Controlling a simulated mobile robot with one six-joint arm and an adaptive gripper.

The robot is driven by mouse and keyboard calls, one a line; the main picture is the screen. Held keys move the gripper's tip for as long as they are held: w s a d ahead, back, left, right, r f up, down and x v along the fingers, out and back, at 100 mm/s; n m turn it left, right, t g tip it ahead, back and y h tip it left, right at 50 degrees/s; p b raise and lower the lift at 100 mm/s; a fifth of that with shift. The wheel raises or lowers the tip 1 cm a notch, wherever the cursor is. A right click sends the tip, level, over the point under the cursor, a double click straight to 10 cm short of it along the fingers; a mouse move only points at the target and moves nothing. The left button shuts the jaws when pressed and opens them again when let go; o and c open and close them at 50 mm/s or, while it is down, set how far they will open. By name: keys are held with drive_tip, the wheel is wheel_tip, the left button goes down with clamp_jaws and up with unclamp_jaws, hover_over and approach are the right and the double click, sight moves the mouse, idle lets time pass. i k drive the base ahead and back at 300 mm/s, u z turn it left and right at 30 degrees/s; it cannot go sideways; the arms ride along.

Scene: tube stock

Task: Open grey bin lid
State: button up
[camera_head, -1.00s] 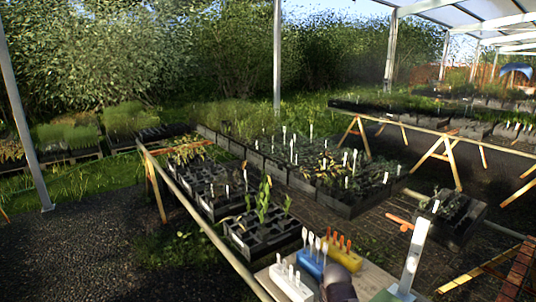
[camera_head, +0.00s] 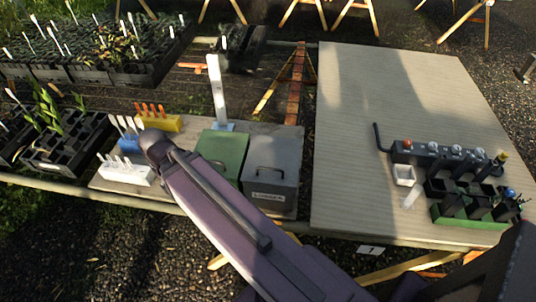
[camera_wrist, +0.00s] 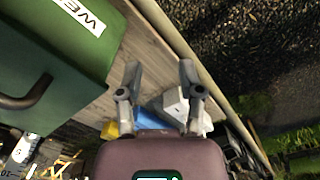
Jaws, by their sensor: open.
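The grey bin (camera_head: 287,150) stands on a wooden board in the head view, right of a green bin (camera_head: 228,147). Its lid looks shut, with a dark handle on it and a pale label on its front. My arm crosses in front of the bins' lower left. My gripper (camera_wrist: 160,78) is open and empty in the wrist view, its two fingers apart. The green bin (camera_wrist: 60,60), with a dark handle and a white label, is left of the fingers there. The grey bin is not recognisable in the wrist view. The fingers cannot be made out in the head view.
A yellow block (camera_head: 160,123), a blue block (camera_head: 126,139) and a white block (camera_head: 126,172) hold tags left of the bins. A white upright post (camera_head: 217,92) stands behind the green bin. A large table (camera_head: 350,130) on the right is mostly bare, with pots and a rack at its right.

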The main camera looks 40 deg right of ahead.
sight(270, 160)
drive_tip(key=u, duration=0.2)
drive_tip(key=k, duration=1.05)
drive_tip(key=z, duration=0.25)
